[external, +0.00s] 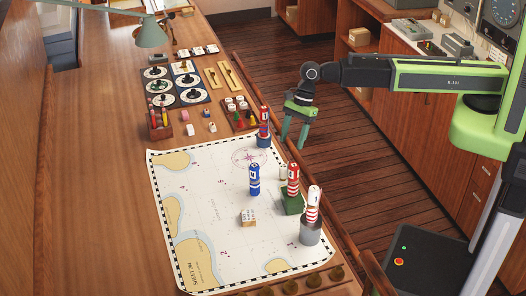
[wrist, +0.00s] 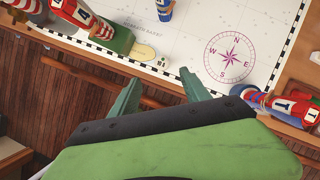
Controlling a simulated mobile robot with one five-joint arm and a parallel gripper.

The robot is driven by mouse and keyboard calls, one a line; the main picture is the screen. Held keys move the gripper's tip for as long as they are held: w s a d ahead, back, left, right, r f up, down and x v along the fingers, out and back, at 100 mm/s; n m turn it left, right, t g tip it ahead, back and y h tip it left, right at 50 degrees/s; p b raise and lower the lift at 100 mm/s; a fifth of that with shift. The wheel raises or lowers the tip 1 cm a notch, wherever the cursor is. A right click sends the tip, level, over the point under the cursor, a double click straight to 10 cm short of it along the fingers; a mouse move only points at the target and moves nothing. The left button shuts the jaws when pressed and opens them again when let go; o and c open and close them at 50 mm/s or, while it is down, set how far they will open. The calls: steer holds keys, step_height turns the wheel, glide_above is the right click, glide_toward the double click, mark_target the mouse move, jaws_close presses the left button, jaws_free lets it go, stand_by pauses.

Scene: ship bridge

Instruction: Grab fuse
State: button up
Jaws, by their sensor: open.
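I cannot tell for certain which thing is the fuse. Several labelled cylinders stand on the chart: a blue one (external: 254,180), a red-and-white striped one (external: 292,178) at a green block, a white-and-red one (external: 313,202) on a grey base, and a red one (external: 264,120) on a blue base at the far corner. The red one also shows at the right of the wrist view (wrist: 292,106). My gripper (external: 293,133) is open and empty, pointing down beyond the table's right edge. In the wrist view its fingers (wrist: 158,92) are spread and apart from every cylinder.
The chart (external: 195,205) covers the near table. A small pale block (external: 248,217) lies on it. Dial panels (external: 175,84), a small rack (external: 159,125) and a tray with coloured pieces (external: 240,115) stand beyond. A raised rail (external: 290,158) edges the table. Wooden floor lies below my gripper.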

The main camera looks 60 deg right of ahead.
mark_target(284, 166)
steer(key=b+x, duration=0.4)
steer(key=x, duration=0.2)
steer(key=shift+f, duration=0.3)
steer(key=shift+a, duration=0.1)
steer(key=b+x, duration=0.5)
steer(key=shift+w+f, duration=0.1)
steer(key=shift+w, duration=0.1)
steer(key=shift+r, duration=0.25)
steer(key=shift+c, duration=0.3)
jaws_close()
